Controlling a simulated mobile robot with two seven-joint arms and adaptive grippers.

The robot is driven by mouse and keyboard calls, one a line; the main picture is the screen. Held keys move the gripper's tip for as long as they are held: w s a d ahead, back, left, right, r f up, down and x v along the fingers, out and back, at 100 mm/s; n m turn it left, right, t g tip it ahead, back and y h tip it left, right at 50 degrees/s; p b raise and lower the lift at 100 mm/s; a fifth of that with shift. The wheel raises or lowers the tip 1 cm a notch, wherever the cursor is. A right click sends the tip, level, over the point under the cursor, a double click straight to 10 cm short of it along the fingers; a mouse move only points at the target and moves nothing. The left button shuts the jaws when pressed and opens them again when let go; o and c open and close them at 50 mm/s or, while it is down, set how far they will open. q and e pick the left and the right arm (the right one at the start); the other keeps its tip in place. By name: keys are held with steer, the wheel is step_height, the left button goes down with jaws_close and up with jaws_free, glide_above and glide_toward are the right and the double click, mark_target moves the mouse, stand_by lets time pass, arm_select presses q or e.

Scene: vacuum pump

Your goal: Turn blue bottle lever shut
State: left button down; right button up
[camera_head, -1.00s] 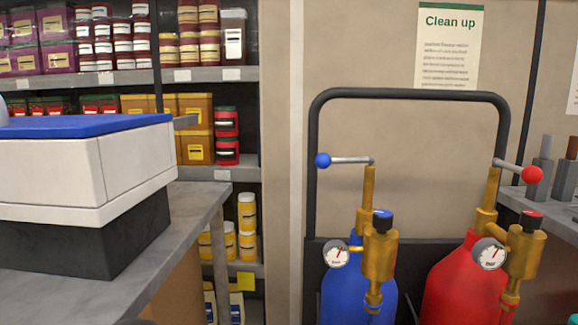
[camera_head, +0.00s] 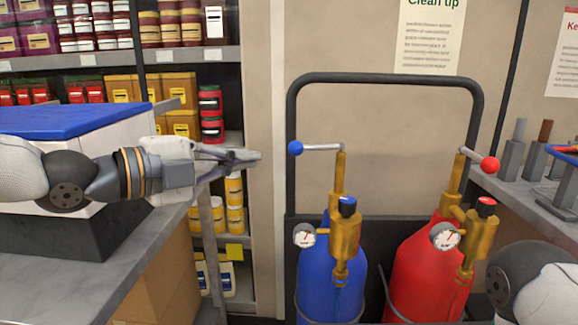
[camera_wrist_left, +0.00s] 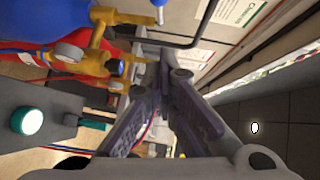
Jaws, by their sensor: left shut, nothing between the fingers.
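The blue bottle (camera_head: 331,285) stands in a dark cart frame, with a brass valve (camera_head: 345,235) and a gauge on top. Its lever (camera_head: 321,148) is a thin grey rod pointing left from the brass stem, ending in a blue ball knob (camera_head: 295,148). My left gripper (camera_head: 255,157) reaches in from the left, its shut, empty fingers pointing right. In the picture the fingertips are a short way left of the blue knob, apart from it. In the left wrist view the shut fingers (camera_wrist_left: 160,75) fill the middle. My right gripper is not in view.
A red bottle (camera_head: 425,275) with a red-knobbed lever (camera_head: 488,164) stands right of the blue one. The cart's black handle bar (camera_head: 385,78) arches behind both levers. A bench with a blue-topped box (camera_head: 80,120) is at left. My right arm shows at the lower right.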

mark_target(293, 150)
arm_select(q)
steer(key=w+a+f+b+x, duration=0.1)
steer(key=w+a+b+x, duration=0.1)
steer(key=x, duration=1.1)
steer(key=shift+b, duration=0.35)
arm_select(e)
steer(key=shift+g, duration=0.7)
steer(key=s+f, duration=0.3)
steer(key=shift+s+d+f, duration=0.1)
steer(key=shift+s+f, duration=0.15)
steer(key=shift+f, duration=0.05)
arm_select(q)
steer(key=shift+w, duration=0.1)
steer(key=shift+r, duration=0.15)
steer(key=w, duration=0.1)
steer(key=w+a+f, duration=0.1)
steer(key=shift+w+a+f, duration=0.1)
steer(key=shift+w+a, duration=0.15)
steer(key=shift+w, duration=0.1)
steer(key=shift+b, duration=0.3)
steer(key=shift+s+d+r, duration=0.2)
steer(key=shift+s+r, duration=0.1)
steer(key=shift+r, duration=0.1)
steer(key=shift+w+a, duration=0.1)
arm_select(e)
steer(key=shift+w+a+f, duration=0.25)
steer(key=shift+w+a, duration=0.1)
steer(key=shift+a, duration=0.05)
